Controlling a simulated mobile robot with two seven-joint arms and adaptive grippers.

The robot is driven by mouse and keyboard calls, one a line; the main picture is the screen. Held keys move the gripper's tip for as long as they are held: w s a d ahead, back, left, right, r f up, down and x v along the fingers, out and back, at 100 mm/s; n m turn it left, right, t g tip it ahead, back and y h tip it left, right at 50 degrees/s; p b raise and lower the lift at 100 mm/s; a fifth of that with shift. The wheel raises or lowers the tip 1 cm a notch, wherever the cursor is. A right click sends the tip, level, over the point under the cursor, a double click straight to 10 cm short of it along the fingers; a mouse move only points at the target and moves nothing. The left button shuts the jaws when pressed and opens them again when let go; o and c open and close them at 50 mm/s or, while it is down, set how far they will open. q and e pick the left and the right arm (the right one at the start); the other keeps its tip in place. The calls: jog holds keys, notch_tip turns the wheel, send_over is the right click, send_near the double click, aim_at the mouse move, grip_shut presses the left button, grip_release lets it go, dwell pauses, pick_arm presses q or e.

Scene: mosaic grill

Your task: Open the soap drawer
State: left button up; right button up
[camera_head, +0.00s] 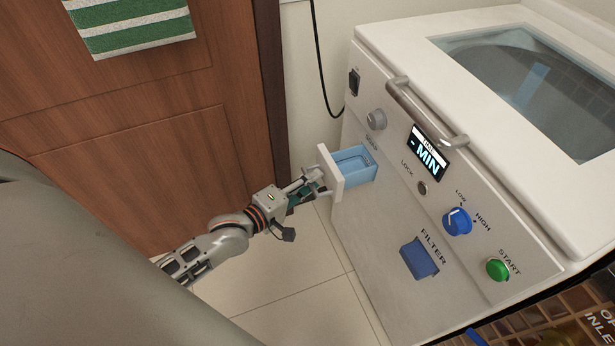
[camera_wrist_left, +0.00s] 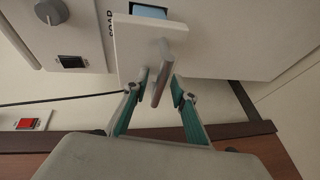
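The soap drawer stands out from the machine's front panel, with its blue tray (camera_head: 356,163) showing behind a white front plate (camera_head: 331,173). The front plate (camera_wrist_left: 135,35) and a bit of the blue tray (camera_wrist_left: 149,11) also show in the left wrist view. A grey bar handle (camera_wrist_left: 163,72) sticks out from the plate. My left gripper (camera_head: 316,181) is at the handle. In the left wrist view, the fingers of my left gripper (camera_wrist_left: 161,87) stand on either side of the bar with gaps visible, so it looks open. My right gripper is not in view.
The white machine's front panel has a grey knob (camera_head: 376,119), a display (camera_head: 427,152), a blue dial (camera_head: 457,221), a blue filter part (camera_head: 419,258) and a green start button (camera_head: 497,269). A wooden door (camera_head: 140,150) stands at the left. Tiled floor (camera_head: 300,290) is clear below the drawer.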

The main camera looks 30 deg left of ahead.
pick_arm(q)
jog(key=v, duration=1.2)
dwell(0.3)
